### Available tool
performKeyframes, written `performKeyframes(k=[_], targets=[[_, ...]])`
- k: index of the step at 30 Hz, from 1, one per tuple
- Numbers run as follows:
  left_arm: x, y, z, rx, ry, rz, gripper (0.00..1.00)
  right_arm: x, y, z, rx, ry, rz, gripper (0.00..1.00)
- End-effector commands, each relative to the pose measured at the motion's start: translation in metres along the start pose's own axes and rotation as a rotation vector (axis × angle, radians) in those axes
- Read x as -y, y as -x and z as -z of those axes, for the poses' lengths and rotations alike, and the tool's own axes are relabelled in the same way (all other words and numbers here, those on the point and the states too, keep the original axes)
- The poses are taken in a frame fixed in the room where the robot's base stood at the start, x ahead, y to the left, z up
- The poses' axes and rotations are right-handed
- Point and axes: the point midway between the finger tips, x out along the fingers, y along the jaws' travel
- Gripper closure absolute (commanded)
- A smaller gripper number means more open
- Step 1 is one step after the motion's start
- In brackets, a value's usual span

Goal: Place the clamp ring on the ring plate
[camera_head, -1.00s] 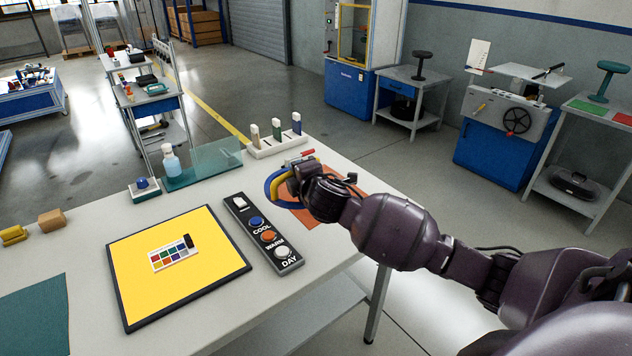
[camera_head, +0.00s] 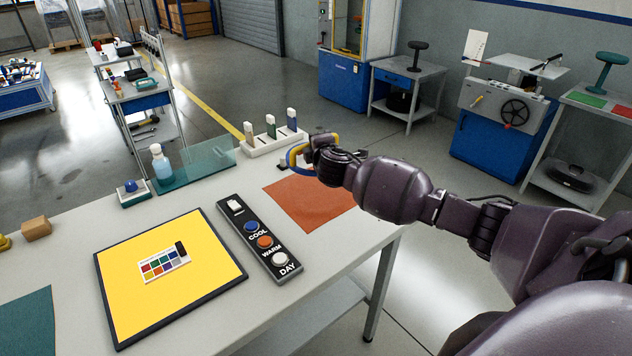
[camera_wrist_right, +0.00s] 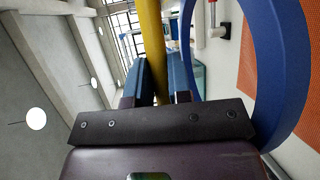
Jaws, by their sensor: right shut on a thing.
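My right gripper (camera_head: 316,148) is over the far right part of the bench, shut on the ring. The ring (camera_head: 291,155) has blue and yellow parts and stands out to the left of the gripper. In the right wrist view a yellow bar passes between the blue fingertips (camera_wrist_right: 158,82), and the blue arc of the ring (camera_wrist_right: 285,60) curves along the right side. I cannot clearly make out a ring plate; the gripper and ring hide part of that area. My left gripper is not in view.
An orange mat (camera_head: 310,203) lies below my right arm. A white rack with upright samples (camera_head: 272,143), a teal glass panel (camera_head: 205,165) and a bottle (camera_head: 161,163) stand behind. A button panel (camera_head: 258,240) and yellow board (camera_head: 205,268) lie nearer.

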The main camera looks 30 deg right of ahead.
Motion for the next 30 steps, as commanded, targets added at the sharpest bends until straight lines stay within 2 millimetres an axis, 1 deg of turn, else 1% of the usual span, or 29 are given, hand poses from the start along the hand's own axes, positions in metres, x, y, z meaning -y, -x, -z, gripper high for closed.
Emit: performKeyframes(k=[1, 3, 6, 9, 17, 25, 27, 30], targets=[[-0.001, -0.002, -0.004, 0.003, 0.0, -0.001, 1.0, 0.014, -0.003, 0.001, 0.001, 0.001, 0.003, 1.0], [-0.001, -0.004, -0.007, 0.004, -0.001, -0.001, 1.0, 0.029, -0.005, 0.002, 0.001, 0.002, 0.003, 1.0], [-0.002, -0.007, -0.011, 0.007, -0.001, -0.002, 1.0, 0.048, -0.009, 0.004, 0.001, 0.001, 0.003, 1.0], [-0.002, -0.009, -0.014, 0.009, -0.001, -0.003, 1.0, 0.061, -0.011, 0.005, 0.0, 0.001, 0.001, 1.0], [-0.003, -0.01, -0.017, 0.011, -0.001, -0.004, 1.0, 0.074, -0.014, 0.006, 0.0, 0.0, -0.001, 1.0], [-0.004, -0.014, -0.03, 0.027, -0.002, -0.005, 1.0, 0.109, -0.02, 0.009, 0.0, 0.002, 0.002, 1.0], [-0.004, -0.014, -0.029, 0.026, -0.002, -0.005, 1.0, 0.113, -0.021, 0.009, 0.0, 0.001, 0.001, 1.0], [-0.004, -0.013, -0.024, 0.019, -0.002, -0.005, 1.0, 0.112, -0.021, 0.009, 0.0, 0.0, -0.001, 1.0]])
